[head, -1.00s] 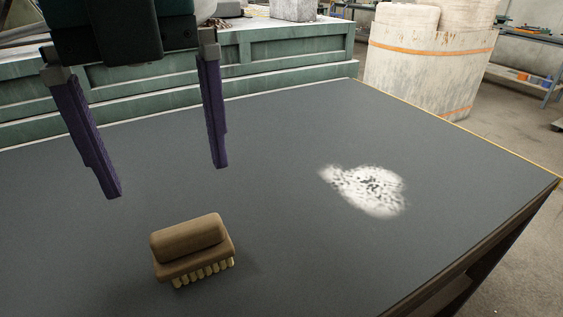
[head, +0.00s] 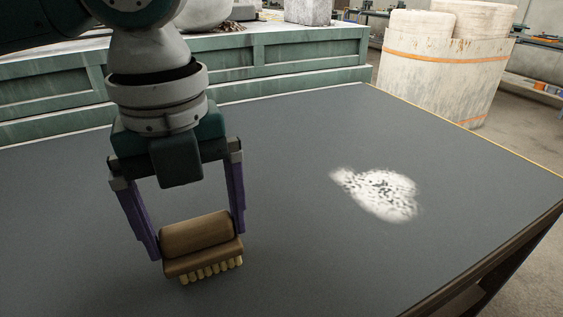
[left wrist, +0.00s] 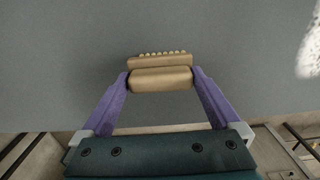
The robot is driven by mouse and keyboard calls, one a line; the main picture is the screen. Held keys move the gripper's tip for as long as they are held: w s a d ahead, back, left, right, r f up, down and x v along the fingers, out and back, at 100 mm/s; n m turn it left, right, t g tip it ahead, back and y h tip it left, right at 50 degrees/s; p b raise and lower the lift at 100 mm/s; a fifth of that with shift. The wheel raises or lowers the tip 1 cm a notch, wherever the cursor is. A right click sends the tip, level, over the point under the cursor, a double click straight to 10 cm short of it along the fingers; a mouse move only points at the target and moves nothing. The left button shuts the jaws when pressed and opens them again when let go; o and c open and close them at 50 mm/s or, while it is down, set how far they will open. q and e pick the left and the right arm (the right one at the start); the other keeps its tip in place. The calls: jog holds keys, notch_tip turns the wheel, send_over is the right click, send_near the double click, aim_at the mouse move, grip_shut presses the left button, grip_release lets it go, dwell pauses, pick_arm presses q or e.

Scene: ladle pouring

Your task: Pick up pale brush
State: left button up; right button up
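The pale brush (head: 199,238) has a rounded brown handle on a flat block with pale bristle tufts. It lies on the dark table (head: 290,200), bristles toward the front edge. My left gripper (head: 198,243) is lowered over it, with one purple finger beside each end of the handle. In the left wrist view the brush (left wrist: 160,79) sits between the two fingertips (left wrist: 160,77), with almost no gap visible at either end. The brush still rests on the table. My right gripper is not in view.
A white speckled patch of powder (head: 380,194) lies on the table to the right of the brush. A green ledge (head: 300,52) runs along the back, with stone blocks on it. A pale barrel-like container (head: 440,70) stands beyond the back right. The table between is clear.

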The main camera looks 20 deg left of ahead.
aim_at(195, 222)
pick_arm(q)
jog(key=c, duration=1)
jog(key=shift+o, duration=0.2)
jog(key=shift+r, duration=0.2)
notch_tip(195, 222, up, 20)
jog(key=p, duration=0.4)
jog(key=shift+f, duration=0.15)
